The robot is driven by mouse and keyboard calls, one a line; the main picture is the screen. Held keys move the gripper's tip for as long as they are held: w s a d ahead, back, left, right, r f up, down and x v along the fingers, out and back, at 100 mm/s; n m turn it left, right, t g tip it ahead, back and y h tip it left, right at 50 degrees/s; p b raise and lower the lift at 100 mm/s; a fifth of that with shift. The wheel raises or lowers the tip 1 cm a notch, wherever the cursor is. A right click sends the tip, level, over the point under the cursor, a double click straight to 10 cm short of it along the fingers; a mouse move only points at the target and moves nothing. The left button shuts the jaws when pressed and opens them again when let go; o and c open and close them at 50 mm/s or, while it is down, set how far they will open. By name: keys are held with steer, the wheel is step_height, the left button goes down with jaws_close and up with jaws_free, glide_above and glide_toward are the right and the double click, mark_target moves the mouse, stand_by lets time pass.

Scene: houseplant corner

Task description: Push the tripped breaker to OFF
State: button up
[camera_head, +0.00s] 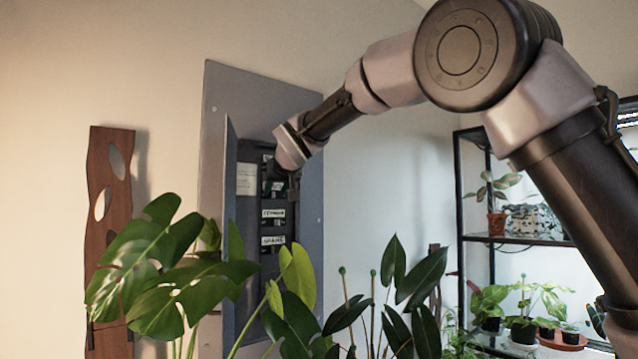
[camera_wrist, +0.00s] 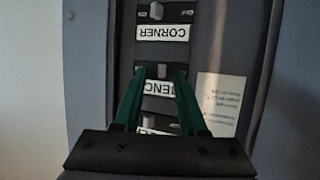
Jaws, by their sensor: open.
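The grey breaker panel (camera_head: 308,215) is on the wall with its narrow door standing open. In the wrist view, breakers run in a column, with upside-down labels. A light toggle (camera_wrist: 157,11) sits by the "CORNER" label (camera_wrist: 162,33). Another toggle (camera_wrist: 162,71) shows between my fingertips, by a partly covered label (camera_wrist: 158,88). A third toggle (camera_wrist: 148,121) shows lower, between the fingers. I cannot tell which breaker is tripped. My gripper (camera_wrist: 158,73) is open, its green fingers in front of the column; contact is unclear. In the head view, my gripper (camera_head: 273,186) is partly hidden at the panel opening.
The open panel door (camera_head: 230,180) stands left of the opening. Large plant leaves (camera_head: 160,270) and darker leaves (camera_head: 410,290) rise in front of the lower panel. A black shelf with pots (camera_head: 500,240) stands at right. A wooden wall piece (camera_head: 108,200) hangs at left.

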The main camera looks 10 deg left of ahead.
steer(key=shift+w+d+f+n+g+y, duration=0.1)
steer(key=shift+w+d+n+g+y, duration=0.1)
steer(key=shift+n+g+y, duration=0.2)
steer(key=shift+w+d+f+n+g+y, duration=0.1)
steer(key=shift+w+d+n+g+y, duration=0.15)
steer(key=shift+n+y, duration=0.2)
steer(key=shift+d+n+g+y, duration=0.1)
steer(key=shift+n+g+y, duration=0.3)
steer(key=shift+n, duration=0.25)
steer(key=shift+w+d+r+n+g+y, duration=0.1)
steer(key=shift+d+r+n+g+y, duration=0.05)
steer(key=shift+n+g+y, duration=0.25)
